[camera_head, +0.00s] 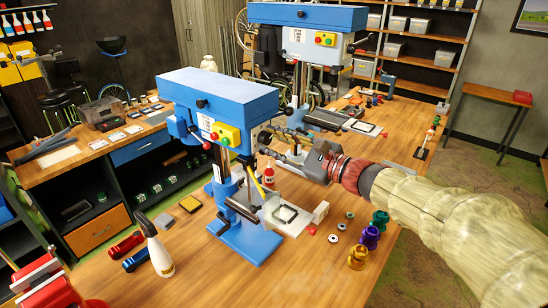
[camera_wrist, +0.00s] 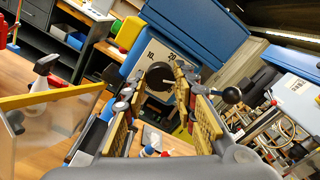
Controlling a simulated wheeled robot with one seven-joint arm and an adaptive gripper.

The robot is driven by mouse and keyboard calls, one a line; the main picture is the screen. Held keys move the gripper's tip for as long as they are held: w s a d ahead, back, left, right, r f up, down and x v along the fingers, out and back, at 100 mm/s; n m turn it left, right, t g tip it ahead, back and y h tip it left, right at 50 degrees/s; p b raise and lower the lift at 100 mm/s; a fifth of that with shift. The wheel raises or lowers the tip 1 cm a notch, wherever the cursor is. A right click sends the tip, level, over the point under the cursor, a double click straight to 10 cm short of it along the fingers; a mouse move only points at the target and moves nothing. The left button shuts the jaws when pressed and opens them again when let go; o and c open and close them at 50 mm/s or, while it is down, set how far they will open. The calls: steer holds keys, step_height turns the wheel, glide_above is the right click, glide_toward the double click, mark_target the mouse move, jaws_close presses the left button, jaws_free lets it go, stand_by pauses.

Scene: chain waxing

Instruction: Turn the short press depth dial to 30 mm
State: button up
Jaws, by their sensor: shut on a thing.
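The short press (camera_head: 222,95) is the nearer blue drill press, with a yellow switch box on its front. Its depth dial (camera_wrist: 158,77) is a round black knob on a pale scale plate (camera_wrist: 174,52) in the wrist view. Numbers that look like 10 and 20 show on the plate; the 30 mark and the dial's setting cannot be made out. My gripper (camera_wrist: 158,84) has its yellow-padded fingers on either side of the dial, shut on it.
A taller blue press (camera_head: 310,18) stands behind. A black ball-ended lever (camera_wrist: 231,95) is right of the dial in the wrist view. A white bottle (camera_head: 159,252), a clamped plate (camera_head: 288,214) and colored knobs (camera_head: 369,237) are on the bench near the short press.

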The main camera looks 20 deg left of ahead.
steer(key=shift+f+n+b, duration=0.15)
steer(key=shift+n+b, duration=0.45)
steer(key=shift+b, duration=0.65)
steer(key=shift+n, duration=0.3)
steer(key=o, duration=1.1)
steer(key=shift+o, duration=0.3)
steer(key=v, duration=1.2)
steer(key=shift+w, duration=0.1)
